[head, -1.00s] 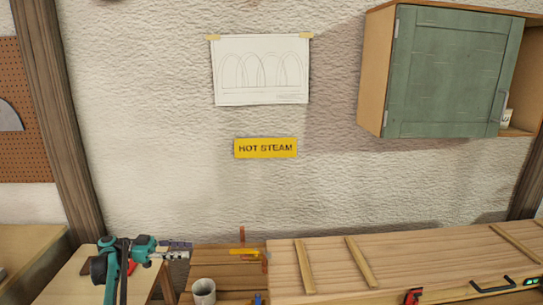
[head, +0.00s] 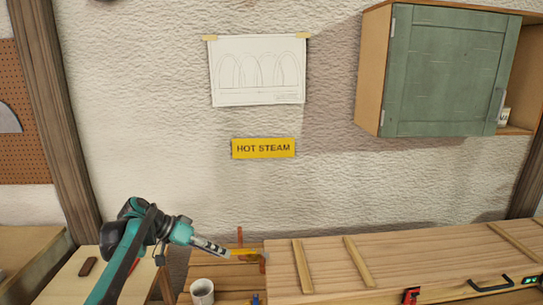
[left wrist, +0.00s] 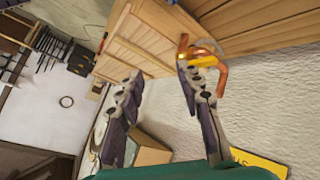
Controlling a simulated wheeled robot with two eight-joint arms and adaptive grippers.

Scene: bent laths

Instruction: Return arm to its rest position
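My left arm, teal and black, comes in at the lower left of the head view. Its gripper (head: 226,253) points right and is seen edge-on. In the left wrist view the two dark fingers of this gripper (left wrist: 158,78) stand well apart with nothing held between them. A yellow-handled fitting with copper-coloured pipe (head: 246,253) shows beside the fingertips in the head view. The fitting also appears behind the right finger in the left wrist view (left wrist: 203,57); whether they touch I cannot tell. My right gripper is not in view.
A long wooden box (head: 390,268) with battens on its lid lies to the right. A light mug (head: 202,290) stands below the gripper. A side table (head: 75,285) is at the left. The yellow sign (head: 263,148) and green cabinet (head: 445,70) hang on the wall.

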